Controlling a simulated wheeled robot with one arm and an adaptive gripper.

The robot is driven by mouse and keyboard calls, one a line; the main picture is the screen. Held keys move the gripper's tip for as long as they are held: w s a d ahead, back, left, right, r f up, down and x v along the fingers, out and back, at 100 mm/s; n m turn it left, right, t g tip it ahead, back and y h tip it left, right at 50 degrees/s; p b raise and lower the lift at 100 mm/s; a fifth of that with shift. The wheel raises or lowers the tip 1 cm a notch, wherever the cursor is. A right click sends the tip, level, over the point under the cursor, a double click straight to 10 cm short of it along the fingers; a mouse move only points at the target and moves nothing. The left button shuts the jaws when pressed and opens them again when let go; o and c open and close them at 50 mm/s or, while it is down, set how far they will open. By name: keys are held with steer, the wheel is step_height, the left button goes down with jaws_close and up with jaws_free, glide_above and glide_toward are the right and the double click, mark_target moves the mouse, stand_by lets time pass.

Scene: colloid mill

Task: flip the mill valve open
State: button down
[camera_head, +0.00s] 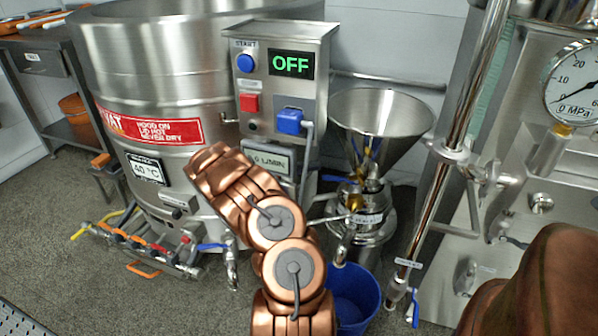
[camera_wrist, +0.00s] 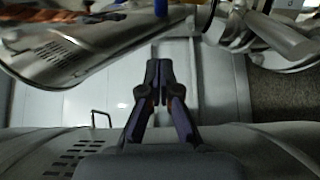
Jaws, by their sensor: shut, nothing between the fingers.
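The mill (camera_head: 372,226) stands right of the vat in the head view, with a steel hopper (camera_head: 381,118) on top. A brass valve (camera_head: 353,195) sits at the mill below the hopper, with blue handles (camera_head: 335,179) near it. Which blue handle belongs to the mill valve, I cannot tell for sure. My gripper (camera_wrist: 158,82) shows in the wrist view, fingers together and empty. Blue parts (camera_wrist: 161,7) and blurred metal lie beyond its tips, apart from them.
A control box (camera_head: 285,85) reading OFF and a flow display (camera_head: 267,160) stand behind my arm. The big steel vat (camera_head: 165,80) is at left, with pipes and coloured valves at its foot. A blue bucket (camera_head: 355,297) stands below the mill. A vertical pipe (camera_head: 450,150) rises at right.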

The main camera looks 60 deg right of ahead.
mark_target(333, 178)
steer(key=shift+s+a+b, duration=0.6)
steer(key=shift+s+a, duration=0.7)
steer(key=shift+s, duration=0.15)
steer(key=shift+a+f+h+b, duration=0.1)
steer(key=shift+h+b, duration=0.2)
steer(key=shift+b, duration=0.1)
